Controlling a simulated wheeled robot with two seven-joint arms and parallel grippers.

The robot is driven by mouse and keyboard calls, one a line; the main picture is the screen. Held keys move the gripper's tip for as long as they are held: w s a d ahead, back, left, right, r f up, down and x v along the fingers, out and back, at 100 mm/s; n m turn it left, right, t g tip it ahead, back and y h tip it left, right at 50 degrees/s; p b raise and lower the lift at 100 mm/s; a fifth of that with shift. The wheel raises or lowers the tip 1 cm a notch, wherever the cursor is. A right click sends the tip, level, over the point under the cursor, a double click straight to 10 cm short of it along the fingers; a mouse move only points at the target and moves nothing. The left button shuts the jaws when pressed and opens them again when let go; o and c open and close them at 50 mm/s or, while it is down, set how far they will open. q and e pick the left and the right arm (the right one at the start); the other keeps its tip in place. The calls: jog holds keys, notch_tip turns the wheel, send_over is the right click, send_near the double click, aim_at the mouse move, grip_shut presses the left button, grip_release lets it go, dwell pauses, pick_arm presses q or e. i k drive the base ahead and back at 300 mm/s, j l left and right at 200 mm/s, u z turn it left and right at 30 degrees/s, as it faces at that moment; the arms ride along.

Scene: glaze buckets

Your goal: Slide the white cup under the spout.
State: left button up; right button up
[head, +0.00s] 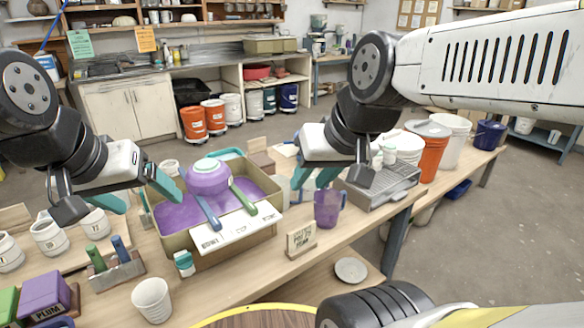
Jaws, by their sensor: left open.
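A white cup (152,300) stands upright on the table near its front edge, empty as far as I can see. A rectangular tub (205,245) of purple glaze stands behind it to the right; a purple round vessel (208,178) sits over the glaze. I cannot make out a clear spout. A purple jug (328,208) stands right of the tub. My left gripper (143,197) is open and empty, by the tub's left side, behind and above the cup. My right gripper (314,177) is just above and behind the jug; whether its jaws hold anything is unclear.
White numbered jars (48,235) stand at left. A rack with green and blue handles (118,272), a teal-capped bottle (184,263) and purple and green boxes (45,296) flank the cup. A small sign (301,240) stands before the jug. A grey tray (380,187) and buckets (432,148) are at right.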

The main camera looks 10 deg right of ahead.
aim_at(151, 297)
jog(key=l+u, duration=0.15)
jog(key=u, duration=0.3)
jog(key=k+u, duration=0.15)
jog(key=u, duration=0.3)
jog(key=k+l+u, duration=0.1)
jog(key=u, duration=0.35)
